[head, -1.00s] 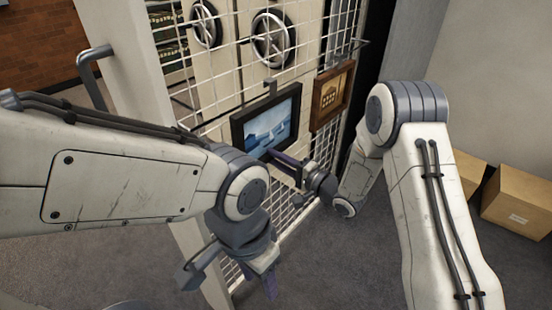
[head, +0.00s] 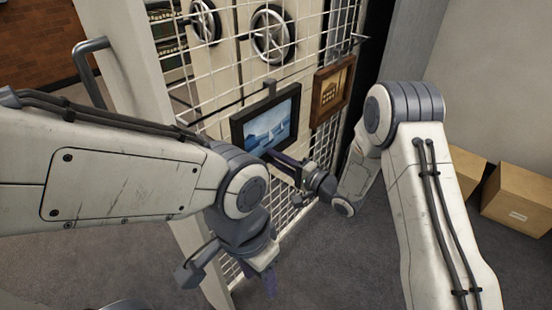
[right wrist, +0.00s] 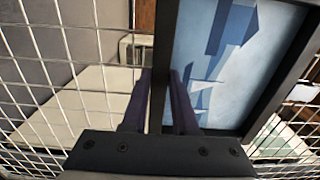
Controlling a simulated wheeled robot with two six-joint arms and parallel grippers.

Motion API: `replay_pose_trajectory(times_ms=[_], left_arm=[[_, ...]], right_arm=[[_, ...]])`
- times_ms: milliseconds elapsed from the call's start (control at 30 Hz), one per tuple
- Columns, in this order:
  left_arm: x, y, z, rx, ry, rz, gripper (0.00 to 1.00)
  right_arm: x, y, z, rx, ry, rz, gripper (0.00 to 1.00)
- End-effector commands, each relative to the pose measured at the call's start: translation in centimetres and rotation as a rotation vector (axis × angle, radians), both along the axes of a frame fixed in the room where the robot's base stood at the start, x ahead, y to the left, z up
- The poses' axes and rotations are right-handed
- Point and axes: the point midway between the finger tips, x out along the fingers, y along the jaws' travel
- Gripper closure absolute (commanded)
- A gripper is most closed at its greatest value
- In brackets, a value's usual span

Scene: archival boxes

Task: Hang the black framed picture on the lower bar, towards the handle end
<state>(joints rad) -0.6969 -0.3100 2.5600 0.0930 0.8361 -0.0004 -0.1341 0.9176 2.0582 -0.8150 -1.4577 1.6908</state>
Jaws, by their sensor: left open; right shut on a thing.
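The black framed picture (head: 265,120), a blue scene with pale sails, is upright in front of the white mesh panel in the head view. My right gripper (head: 272,156) is shut on its lower frame edge; the right wrist view also shows the frame (right wrist: 161,65) between the purple fingers. A dark hanger (head: 268,86) rises from the picture's top beside the dark lower bar (head: 228,108). I cannot tell whether the hanger rests on that bar. My left gripper (head: 270,282) is open and empty, low in front of the panel, partly hidden by its wrist.
A brown framed picture (head: 331,90) hangs close to the right of the black one. The grey handle (head: 88,68) is on the panel's left end. Two handwheels (head: 272,35) show behind the mesh. Cardboard boxes (head: 518,198) stand on the floor at right.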

Motion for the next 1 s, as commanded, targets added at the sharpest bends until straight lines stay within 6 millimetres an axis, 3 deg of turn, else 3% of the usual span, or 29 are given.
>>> replay_pose_trajectory(times_ms=[333, 367, 433, 1000], left_arm=[[0.0, 0.0, -0.1, 0.0, 0.0, 0.0, 0.5], [0.0, 0.0, -0.1, 0.0, 0.0, 0.0, 0.5], [0.0, 0.0, -0.1, 0.0, 0.0, 0.0, 0.5], [0.0, 0.0, -0.12, 0.0, 0.0, 0.0, 0.5]], right_arm=[[0.04, 0.03, -0.09, 0.001, -0.003, 0.001, 1.0], [0.04, 0.03, -0.09, 0.001, -0.003, 0.001, 0.65], [0.03, 0.03, -0.1, 0.001, -0.002, 0.001, 0.38], [-0.01, 0.0, -0.26, 0.0, 0.001, 0.0, 0.4]])
